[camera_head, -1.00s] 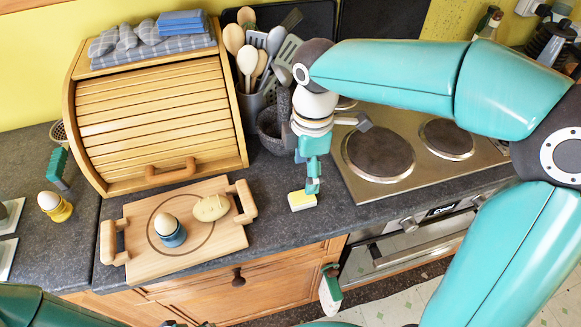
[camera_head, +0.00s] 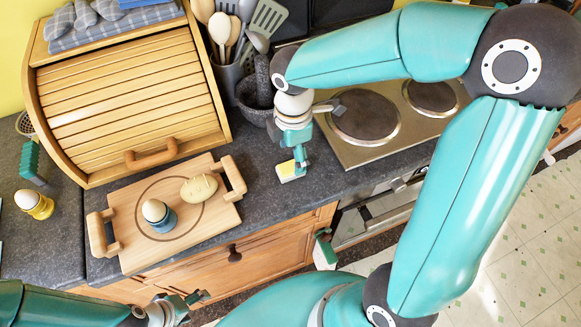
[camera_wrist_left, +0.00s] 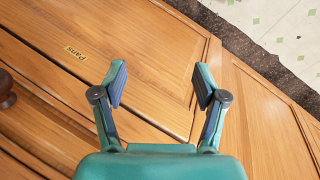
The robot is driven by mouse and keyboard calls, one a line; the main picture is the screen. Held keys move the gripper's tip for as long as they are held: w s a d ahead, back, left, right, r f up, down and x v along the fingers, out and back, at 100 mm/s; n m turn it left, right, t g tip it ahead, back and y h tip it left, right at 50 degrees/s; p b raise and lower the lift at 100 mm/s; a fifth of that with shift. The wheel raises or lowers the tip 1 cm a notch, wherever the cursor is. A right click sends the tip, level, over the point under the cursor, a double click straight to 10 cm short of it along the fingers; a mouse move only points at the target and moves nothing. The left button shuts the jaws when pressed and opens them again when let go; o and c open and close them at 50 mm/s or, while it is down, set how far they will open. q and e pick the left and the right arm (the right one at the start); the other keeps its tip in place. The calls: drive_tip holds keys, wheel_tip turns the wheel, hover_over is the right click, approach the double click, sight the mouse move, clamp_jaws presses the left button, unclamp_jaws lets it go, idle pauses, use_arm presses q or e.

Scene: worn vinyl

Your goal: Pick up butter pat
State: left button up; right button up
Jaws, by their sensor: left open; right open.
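The butter pat appears to be the small yellow-and-white block (camera_head: 291,172) on the dark counter near its front edge, in the head view. My right gripper (camera_head: 300,163) is open and points down right beside the block, partly overlapping it in the picture. I cannot tell whether its fingers touch the block. My left gripper (camera_head: 197,304) is low in front of the cupboards, away from the block. In the left wrist view it is open and empty (camera_wrist_left: 160,87), facing wooden cupboard doors.
A wooden board (camera_head: 128,245) with an egg in a blue cup (camera_head: 158,216) and a scored roll (camera_head: 199,188) lies to the left. A bread bin (camera_head: 130,95), a dark mortar (camera_head: 255,99) and a hob (camera_head: 361,119) stand behind. Bare counter lies between board and block.

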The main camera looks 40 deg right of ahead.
sight(291, 166)
drive_tip(key=shift+a+f+p, duration=0.15)
drive_tip(key=shift+f+p, duration=0.25)
drive_tip(key=shift+f, duration=2.25)
drive_tip(key=c, duration=1.3)
drive_tip(key=shift+o, duration=0.2)
drive_tip(key=shift+r, duration=0.1)
